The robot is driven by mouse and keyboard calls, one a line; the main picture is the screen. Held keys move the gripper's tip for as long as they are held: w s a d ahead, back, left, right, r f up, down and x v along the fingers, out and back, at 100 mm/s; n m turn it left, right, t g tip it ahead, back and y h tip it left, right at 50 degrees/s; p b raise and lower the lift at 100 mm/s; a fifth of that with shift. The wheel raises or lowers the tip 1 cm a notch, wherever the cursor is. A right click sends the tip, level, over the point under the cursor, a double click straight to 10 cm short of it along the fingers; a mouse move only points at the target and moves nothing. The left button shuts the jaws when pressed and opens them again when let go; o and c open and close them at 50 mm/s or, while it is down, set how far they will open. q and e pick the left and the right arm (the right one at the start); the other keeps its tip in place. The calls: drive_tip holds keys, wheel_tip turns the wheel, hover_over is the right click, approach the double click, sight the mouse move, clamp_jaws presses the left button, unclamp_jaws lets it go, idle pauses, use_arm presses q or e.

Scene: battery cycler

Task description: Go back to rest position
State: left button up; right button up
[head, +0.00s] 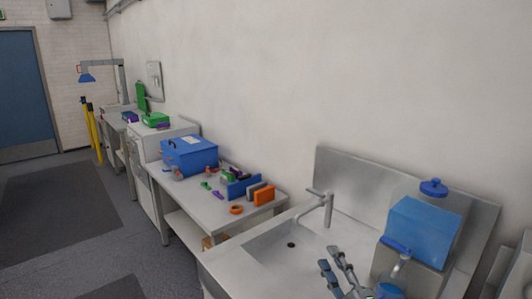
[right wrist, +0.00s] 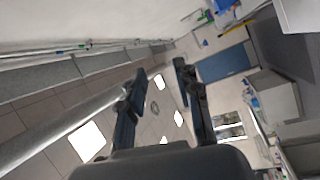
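My right gripper (head: 331,259) is at the lower right of the head view, in front of the sink unit. In the right wrist view its two fingers (right wrist: 160,70) stand apart with nothing between them, and the camera looks up at the ceiling lights. My left gripper is in neither view.
A metal sink (head: 274,246) with a tap (head: 328,211) is close by. A blue-topped container (head: 421,230) stands at its right. Left of it, a bench (head: 203,203) holds a blue box (head: 190,155), an orange block (head: 264,196) and small parts. Floor at the left (head: 150,262) is free.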

drive_tip(key=s+d+f+m+g+h, duration=0.2)
drive_tip(key=s+d+f+m+h, duration=0.1)
drive_tip(key=f+m, duration=0.2)
drive_tip(key=s+d+f+m+g+h, duration=0.2)
drive_tip(key=s+d+f+m+h, duration=0.1)
drive_tip(key=f+m, duration=0.15)
drive_tip(key=s+f+m+g, duration=0.1)
drive_tip(key=s+f+g, duration=0.1)
drive_tip(key=s+f, duration=0.2)
drive_tip(key=s+d+f+m+g, duration=0.1)
drive_tip(key=s+f+m+g, duration=0.1)
drive_tip(key=s+f+g, duration=0.1)
drive_tip(key=s+f+m+g, duration=0.2)
drive_tip(key=s+f, duration=0.3)
drive_tip(key=s, duration=0.2)
drive_tip(key=shift+s+d+g+h, duration=0.15)
drive_tip(key=shift+s+g+h, duration=0.2)
drive_tip(key=shift+g+h, duration=0.05)
drive_tip(key=s+a+f+m+g+y, duration=0.1)
drive_tip(key=s+f+m+g, duration=0.2)
drive_tip(key=s, duration=0.7)
wheel_tip(320, 180, down, 31)
drive_tip(key=s+n+g+b, duration=0.2)
drive_tip(key=b, duration=0.2)
drive_tip(key=s+d+f+g+b, duration=0.1)
drive_tip(key=s+d+f+b, duration=0.1)
drive_tip(key=s+f, duration=1.4)
drive_tip(key=shift+s+d+f+g, duration=0.15)
drive_tip(key=shift+d+f+g, duration=0.2)
drive_tip(key=shift+f, duration=0.2)
